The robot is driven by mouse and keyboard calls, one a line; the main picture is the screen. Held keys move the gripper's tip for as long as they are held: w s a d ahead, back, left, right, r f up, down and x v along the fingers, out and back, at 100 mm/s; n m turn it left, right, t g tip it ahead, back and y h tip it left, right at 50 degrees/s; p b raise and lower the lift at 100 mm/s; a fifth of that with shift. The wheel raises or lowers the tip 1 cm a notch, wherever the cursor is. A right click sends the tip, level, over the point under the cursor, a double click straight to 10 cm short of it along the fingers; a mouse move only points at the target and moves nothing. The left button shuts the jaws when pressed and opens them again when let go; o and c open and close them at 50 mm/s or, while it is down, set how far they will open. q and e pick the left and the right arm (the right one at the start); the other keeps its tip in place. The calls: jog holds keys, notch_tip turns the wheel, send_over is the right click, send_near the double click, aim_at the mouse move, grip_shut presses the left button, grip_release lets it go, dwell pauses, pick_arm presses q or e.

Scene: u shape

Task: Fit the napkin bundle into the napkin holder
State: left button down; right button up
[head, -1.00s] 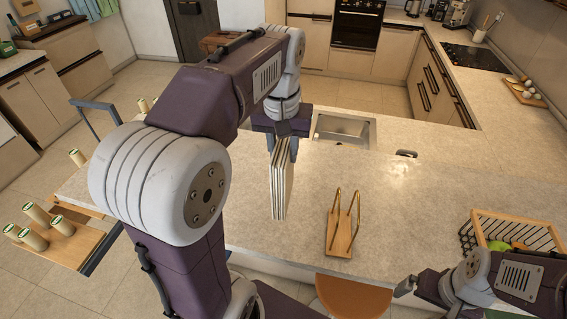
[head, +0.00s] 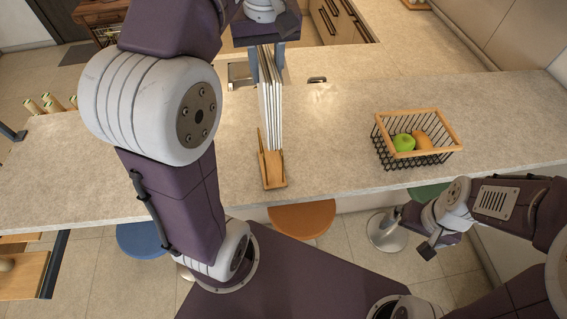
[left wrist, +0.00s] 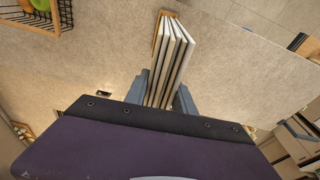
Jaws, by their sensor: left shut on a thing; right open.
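The napkin bundle (head: 270,100), several thin pale sheets standing upright, is held in my left gripper (head: 267,68). It also shows between the fingers in the left wrist view (left wrist: 173,62). In the left wrist view a wooden part of the holder (left wrist: 159,32) shows beside the bundle. My right gripper (head: 411,238) is open and empty, away from the holder.
A black wire basket (head: 440,148) with a wooden rim holds fruit on the counter, right of the holder. The counter (head: 330,130) between them is clear. Stools (head: 302,217) stand below the near edge. The sink (head: 240,72) is behind the bundle.

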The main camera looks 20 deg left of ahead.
pick_arm(q)
jog(key=f, duration=0.9)
jog(key=f+b, duration=0.1)
jog(key=f, duration=0.4)
jog(key=shift+a, duration=0.4)
jog(key=f, duration=0.4)
jog(key=shift+d, duration=0.2)
jog(key=shift+a+f, duration=0.1)
jog(key=shift+f, duration=0.05)
pick_arm(e)
jog(key=shift+w+a+f, duration=0.1)
jog(key=shift+a+f, duration=0.2)
jog(key=shift+f, duration=0.05)
pick_arm(q)
jog(key=shift+f, duration=0.2)
jog(key=c, duration=1.1)
grip_release()
jog(key=shift+r, duration=0.1)
pick_arm(e)
jog(key=shift+f, duration=0.1)
pick_arm(q)
jog(key=shift+o, duration=0.2)
jog(key=shift+r, duration=0.1)
